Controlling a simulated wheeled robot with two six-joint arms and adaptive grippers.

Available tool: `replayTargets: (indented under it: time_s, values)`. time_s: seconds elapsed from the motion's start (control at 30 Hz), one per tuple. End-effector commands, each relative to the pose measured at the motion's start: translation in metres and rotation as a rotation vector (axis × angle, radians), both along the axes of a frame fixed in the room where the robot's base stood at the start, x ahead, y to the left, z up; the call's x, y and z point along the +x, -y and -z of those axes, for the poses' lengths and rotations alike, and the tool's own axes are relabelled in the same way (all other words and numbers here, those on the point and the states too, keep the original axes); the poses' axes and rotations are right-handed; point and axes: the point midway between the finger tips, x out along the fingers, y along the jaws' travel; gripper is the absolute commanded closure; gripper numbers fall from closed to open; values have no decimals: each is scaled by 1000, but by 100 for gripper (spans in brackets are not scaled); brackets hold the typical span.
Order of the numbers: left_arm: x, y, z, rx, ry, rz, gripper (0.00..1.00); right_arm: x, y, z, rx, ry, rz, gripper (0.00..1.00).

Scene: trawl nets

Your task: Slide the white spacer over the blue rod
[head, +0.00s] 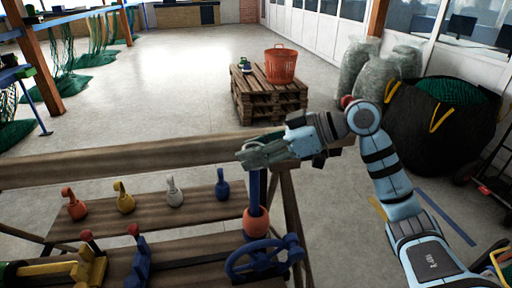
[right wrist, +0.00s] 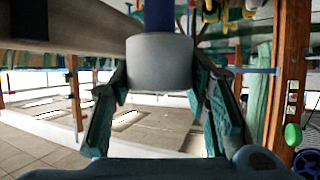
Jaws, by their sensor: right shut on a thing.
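The blue rod (head: 255,188) stands upright at the front of the wooden bench, with an orange ring (head: 256,222) low around it. My right gripper (head: 252,156) is at the rod's top end and hides it in the head view. In the right wrist view its fingers (right wrist: 160,95) are shut on the white spacer (right wrist: 160,62), a short pale cylinder. The blue rod (right wrist: 160,14) shows beyond the spacer there, in line with it. I cannot tell whether the rod's end is inside the spacer. The spacer is hidden in the head view. My left gripper is out of view.
On the bench plank stand orange (head: 75,205), yellow (head: 124,198), white (head: 174,192) and blue (head: 222,186) hooked weights. A blue handwheel (head: 264,258) is below the rod. A wooden beam (head: 120,160) runs behind. Beyond are a pallet stack (head: 262,100) and an orange basket (head: 281,66).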

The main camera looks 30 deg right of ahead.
Motion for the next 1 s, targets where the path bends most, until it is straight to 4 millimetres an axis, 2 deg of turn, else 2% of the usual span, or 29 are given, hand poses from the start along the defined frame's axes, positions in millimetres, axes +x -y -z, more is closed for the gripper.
replayTargets:
  time_s: [0.1,0.13,0.27,0.57,0.67,0.77,1.0]
  values:
    - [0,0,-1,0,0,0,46,0,0,-1,0,0,0,85]
    - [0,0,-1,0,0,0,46,0,0,-1,0,0,0,56]
    - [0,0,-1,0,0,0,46,0,0,-1,0,0,0,35]
    - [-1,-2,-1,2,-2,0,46,0,0,-1,0,0,0,34]
    - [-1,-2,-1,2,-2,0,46,-4,6,-4,-3,1,2,34]
    - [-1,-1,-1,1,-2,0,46,-14,21,-12,-6,0,5,34]
    - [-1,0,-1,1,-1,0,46,-50,70,-39,-8,-6,7,34]
